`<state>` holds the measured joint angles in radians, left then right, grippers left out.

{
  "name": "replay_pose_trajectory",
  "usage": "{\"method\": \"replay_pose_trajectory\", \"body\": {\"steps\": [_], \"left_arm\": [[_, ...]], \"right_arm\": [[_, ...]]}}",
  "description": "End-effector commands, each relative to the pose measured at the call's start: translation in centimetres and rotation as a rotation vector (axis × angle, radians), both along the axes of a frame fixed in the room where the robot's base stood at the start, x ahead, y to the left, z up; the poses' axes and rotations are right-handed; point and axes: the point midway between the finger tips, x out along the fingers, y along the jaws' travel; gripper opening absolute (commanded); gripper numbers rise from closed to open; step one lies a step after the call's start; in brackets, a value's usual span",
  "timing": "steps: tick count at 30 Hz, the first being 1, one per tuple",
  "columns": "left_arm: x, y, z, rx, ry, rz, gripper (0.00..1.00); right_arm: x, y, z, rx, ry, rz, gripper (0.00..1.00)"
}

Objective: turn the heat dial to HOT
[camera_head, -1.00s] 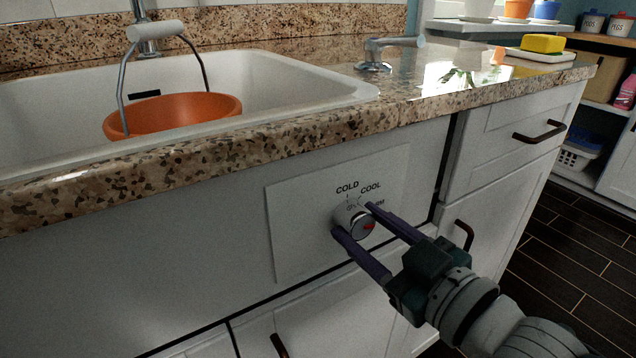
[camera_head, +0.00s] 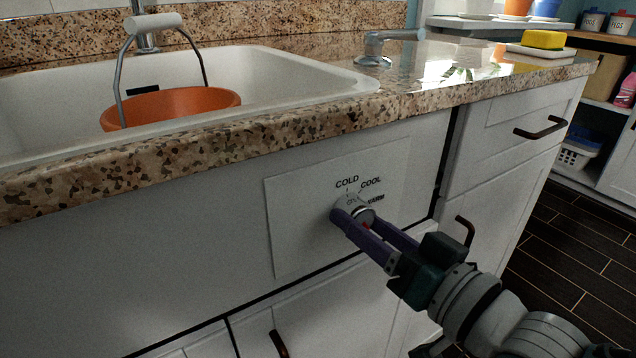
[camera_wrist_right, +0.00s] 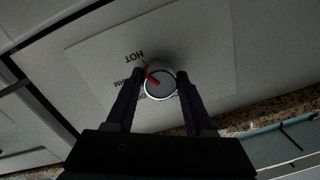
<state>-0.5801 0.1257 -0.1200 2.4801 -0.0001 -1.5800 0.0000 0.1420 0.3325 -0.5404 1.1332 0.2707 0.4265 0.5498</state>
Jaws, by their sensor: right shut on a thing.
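The heat dial (camera_head: 350,208) is a round pale knob with a red mark, on a white panel (camera_head: 293,215) below the sink counter. In the head view COLD, COOL and part of WARM show; HOT is hidden behind my gripper. My right gripper (camera_head: 357,217) is shut on the dial, one purple finger on each side. In the right wrist view the dial (camera_wrist_right: 161,90) sits between the dark fingertips. Its red mark points up-left, roughly toward the upside-down HOT label (camera_wrist_right: 134,57); exact alignment is hard to tell. My left gripper is out of view.
The granite counter edge (camera_head: 280,140) runs above the panel. The white sink (camera_head: 290,85) holds an orange bucket (camera_head: 175,107). Dark handles stick out of the drawer (camera_head: 540,128) and of the cabinet doors at right (camera_head: 465,230) and bottom (camera_head: 279,345).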

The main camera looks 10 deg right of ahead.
Motion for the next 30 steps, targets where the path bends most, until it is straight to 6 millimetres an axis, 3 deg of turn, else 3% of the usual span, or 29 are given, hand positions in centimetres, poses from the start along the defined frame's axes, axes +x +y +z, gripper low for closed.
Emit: {"method": "replay_pose_trajectory", "body": {"steps": [18, 19, 26, 30], "left_arm": [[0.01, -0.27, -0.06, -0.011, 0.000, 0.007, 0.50], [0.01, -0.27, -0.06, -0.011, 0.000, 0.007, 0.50], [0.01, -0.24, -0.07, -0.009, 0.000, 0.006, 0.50], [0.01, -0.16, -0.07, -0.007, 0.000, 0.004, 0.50]], "right_arm": [[-0.01, 0.00, -0.02, 0.039, 0.015, 0.001, 0.00], [-0.01, 0.00, -0.02, 0.039, 0.015, 0.000, 0.56], [-0.01, 0.01, 0.00, 0.038, 0.014, 0.000, 0.81], [-0.01, 0.01, 0.00, 0.038, 0.014, 0.000, 0.83]]}}
